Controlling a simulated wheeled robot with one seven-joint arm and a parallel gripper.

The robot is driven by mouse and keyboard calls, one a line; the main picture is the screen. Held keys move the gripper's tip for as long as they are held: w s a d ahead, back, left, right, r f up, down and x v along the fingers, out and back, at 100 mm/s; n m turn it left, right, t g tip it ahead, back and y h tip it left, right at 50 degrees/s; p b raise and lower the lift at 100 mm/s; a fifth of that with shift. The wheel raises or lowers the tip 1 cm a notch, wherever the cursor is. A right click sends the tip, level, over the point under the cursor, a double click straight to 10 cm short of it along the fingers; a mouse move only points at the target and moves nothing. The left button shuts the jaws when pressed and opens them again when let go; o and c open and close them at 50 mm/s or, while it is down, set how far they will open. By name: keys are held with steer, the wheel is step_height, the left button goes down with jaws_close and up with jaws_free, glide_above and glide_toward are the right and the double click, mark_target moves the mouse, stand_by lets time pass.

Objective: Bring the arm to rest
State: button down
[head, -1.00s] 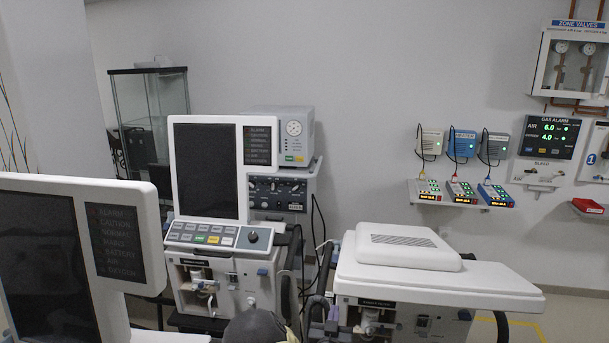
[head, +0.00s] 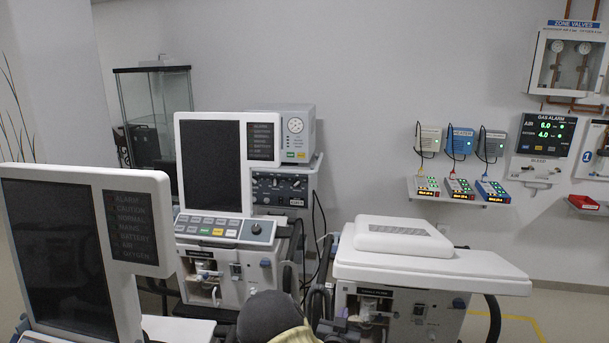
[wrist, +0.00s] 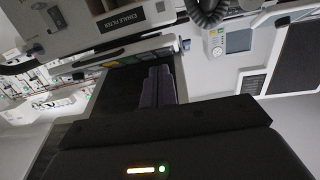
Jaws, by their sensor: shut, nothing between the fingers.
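My gripper (wrist: 158,86) shows in the wrist view as two dark fingers side by side, shut with nothing between them. The fingers point toward the top of that picture, below a pale machine with a label reading like "EXHALE FILTER" (wrist: 121,19). I cannot tell whether they touch anything. In the head view only a dark rounded part of my arm (head: 268,316) shows at the bottom edge; the gripper itself is hidden there.
A ventilator with a dark screen (head: 211,165) stands behind my arm. Another screen (head: 60,250) is close at the left. A white-topped machine (head: 430,262) stands at the right. A wall shelf (head: 470,199) holds small lit units. Floor shows at the far right.

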steer(key=s+d+r+n+g+y, duration=0.1)
steer(key=s+r+g, duration=0.2)
steer(key=s, duration=0.7)
steer(key=s+d+r+n+g+y, duration=0.1)
steer(key=s+d+r+g, duration=0.1)
steer(key=s+g, duration=0.4)
steer(key=s+d+r+n+g+y, duration=0.1)
steer(key=s+r+g, duration=0.3)
steer(key=s, duration=1.1)
steer(key=shift+d+r+y, duration=0.35)
steer(key=shift+r+y, duration=0.25)
